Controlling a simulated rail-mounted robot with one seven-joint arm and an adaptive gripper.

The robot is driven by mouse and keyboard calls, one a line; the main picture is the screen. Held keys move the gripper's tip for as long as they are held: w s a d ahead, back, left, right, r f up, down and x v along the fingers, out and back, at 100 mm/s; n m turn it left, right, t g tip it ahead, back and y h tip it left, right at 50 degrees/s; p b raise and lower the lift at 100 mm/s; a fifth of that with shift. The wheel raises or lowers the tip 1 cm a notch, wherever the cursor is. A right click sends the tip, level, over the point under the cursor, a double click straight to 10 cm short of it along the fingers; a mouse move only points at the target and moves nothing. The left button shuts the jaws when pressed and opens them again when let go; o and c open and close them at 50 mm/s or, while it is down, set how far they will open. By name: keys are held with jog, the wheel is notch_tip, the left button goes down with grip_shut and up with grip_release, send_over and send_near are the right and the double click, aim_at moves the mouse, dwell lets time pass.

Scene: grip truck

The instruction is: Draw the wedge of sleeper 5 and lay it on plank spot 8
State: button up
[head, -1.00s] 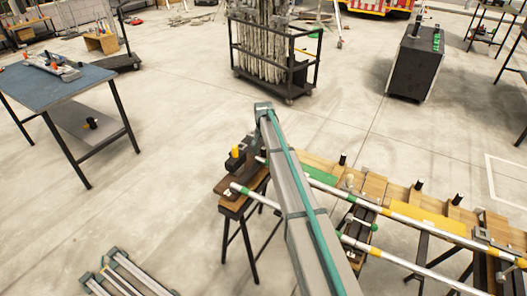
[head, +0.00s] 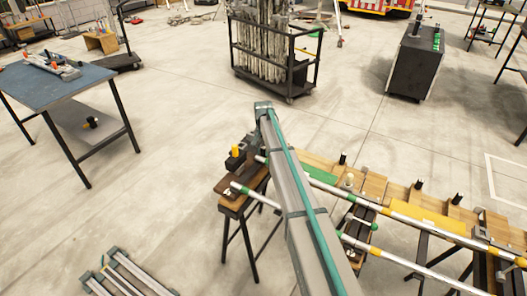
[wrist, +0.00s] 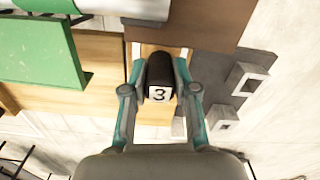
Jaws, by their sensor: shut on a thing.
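In the wrist view my gripper (wrist: 160,78) is shut on a black rounded piece with a white tag reading 3 (wrist: 159,94). The piece stands between the two fingers, over the edge of a light wooden board (wrist: 102,58). Whether it is seated or lifted I cannot tell. In the head view my arm hides the gripper. Several black upright pegs, one of them a black peg (head: 419,184), stand along the wooden planks; their numbers are too small to read. I cannot pick out sleeper 5 or plank spot 8.
A green plate (wrist: 48,50) lies left of my gripper, also in the head view (head: 320,171). Grey brackets (wrist: 240,78) are at its right. White rails (head: 400,262) and a yellow plate (head: 425,216) run along the trestle. A blue table (head: 55,85) stands left; open floor lies between.

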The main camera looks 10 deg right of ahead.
jog(key=shift+w+d, duration=1.7)
jog(key=shift+w, duration=0.3)
dwell(0.9)
jog(key=shift+w+d+p, duration=0.2)
jog(key=shift+w+d, duration=1)
jog(key=shift+w, duration=0.2)
jog(key=shift+w+d+p, duration=0.25)
jog(key=shift+w+d, duration=0.9)
jog(key=shift+w, duration=0.25)
jog(key=shift+w+d+p, duration=0.2)
jog(key=shift+w+d, duration=1)
jog(key=shift+w, duration=0.2)
notch_tip(320, 180, up, 7)
jog(key=p, duration=0.2)
jog(key=shift+p, duration=0.35)
